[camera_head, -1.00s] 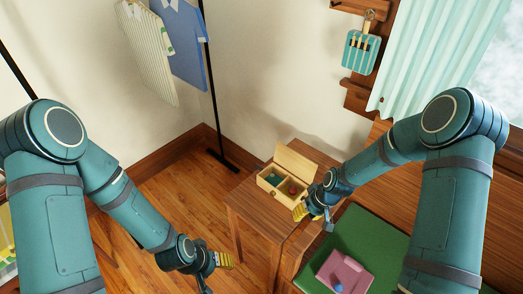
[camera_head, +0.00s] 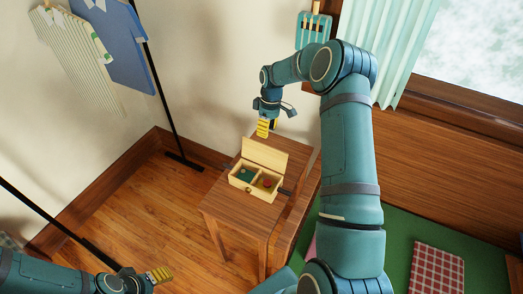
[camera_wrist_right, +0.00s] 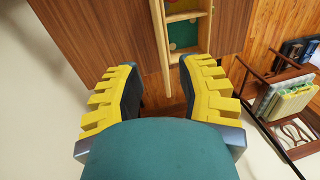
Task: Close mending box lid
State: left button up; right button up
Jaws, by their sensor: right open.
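The mending box (camera_head: 250,191) is a pale wooden box on a small wooden table. Its lid (camera_head: 265,153) stands up, open, at the back edge. A green item and a red item lie in its two compartments. My right gripper (camera_head: 264,128) is above and behind the raised lid, fingers pointing down, apart from it as far as I can tell. In the right wrist view its yellow fingers (camera_wrist_right: 160,95) are spread and empty, with the box (camera_wrist_right: 187,17) beyond them at the top. My left gripper (camera_head: 158,275) is low at the bottom left, away from the box; its opening is unclear.
The small table (camera_head: 226,207) stands near the wall corner. A clothes rack with shirts (camera_head: 115,45) is at the left. A green seat (camera_head: 395,240) with a checked cloth (camera_head: 437,272) lies at the right. Wooden floor (camera_head: 150,205) is free left of the table.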

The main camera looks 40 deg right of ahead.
aim_at(264, 155)
jog(key=f, duration=0.3)
jog(key=a+f, duration=0.1)
jog(key=f, duration=0.5)
jog(key=shift+s+a+f+b, duration=0.3)
jog(key=shift+s+b, duration=0.05)
jog(key=shift+b, duration=0.05)
grip_shut()
